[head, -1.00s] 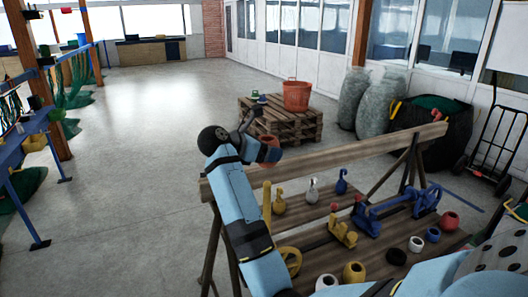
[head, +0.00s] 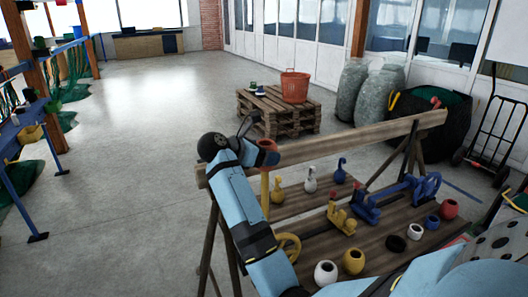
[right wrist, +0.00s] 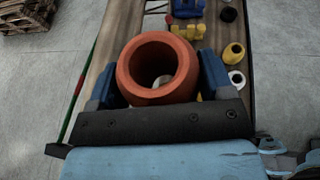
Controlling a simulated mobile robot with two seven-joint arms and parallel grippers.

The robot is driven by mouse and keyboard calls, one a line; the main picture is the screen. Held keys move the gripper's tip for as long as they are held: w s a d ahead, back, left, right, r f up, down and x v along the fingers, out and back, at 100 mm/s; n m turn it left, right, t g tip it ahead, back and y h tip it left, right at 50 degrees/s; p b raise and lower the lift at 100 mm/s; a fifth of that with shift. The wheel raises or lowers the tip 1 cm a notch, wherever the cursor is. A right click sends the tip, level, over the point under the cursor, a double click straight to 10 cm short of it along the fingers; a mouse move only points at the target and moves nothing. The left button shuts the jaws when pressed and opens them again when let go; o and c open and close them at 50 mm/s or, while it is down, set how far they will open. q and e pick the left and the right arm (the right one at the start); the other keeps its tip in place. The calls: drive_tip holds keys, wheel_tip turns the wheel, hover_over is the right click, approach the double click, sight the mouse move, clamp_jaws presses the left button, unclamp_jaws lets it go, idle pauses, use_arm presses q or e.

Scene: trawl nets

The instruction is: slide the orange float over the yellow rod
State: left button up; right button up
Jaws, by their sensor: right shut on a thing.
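The orange float (head: 267,153) is a thick ring with a wide hole. My right gripper (head: 258,148) is shut on it, with a blue finger on either side in the right wrist view (right wrist: 160,80). The yellow rod (head: 265,192) stands upright at the left end of the wooden rack. In the head view the float appears right at or just above the rod's top. I cannot tell whether the rod's tip is inside the hole. Through the float (right wrist: 158,50) a pale patch shows, which I cannot identify. My left gripper is out of view.
The rack's long top beam (head: 350,136) runs beside the float. Blue (head: 339,172) and white (head: 310,182) hook-shaped pieces and several loose floats, including a yellow one (head: 353,261), sit on its boards. A pallet (head: 275,110) stands behind on open floor.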

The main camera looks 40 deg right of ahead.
drive_tip(key=shift+f+b, duration=1.75)
drive_tip(key=shift+f, duration=0.2)
drive_tip(key=shift+f+b, duration=0.4)
drive_tip(key=shift+b, duration=0.05)
drive_tip(key=o, duration=0.9)
drive_tip(key=shift+o, duration=0.2)
drive_tip(key=shift+a, duration=0.1)
drive_tip(key=b+v, duration=0.2)
drive_tip(key=v, duration=1.1)
drive_tip(key=shift+a+r, duration=0.2)
drive_tip(key=shift+a, duration=0.1)
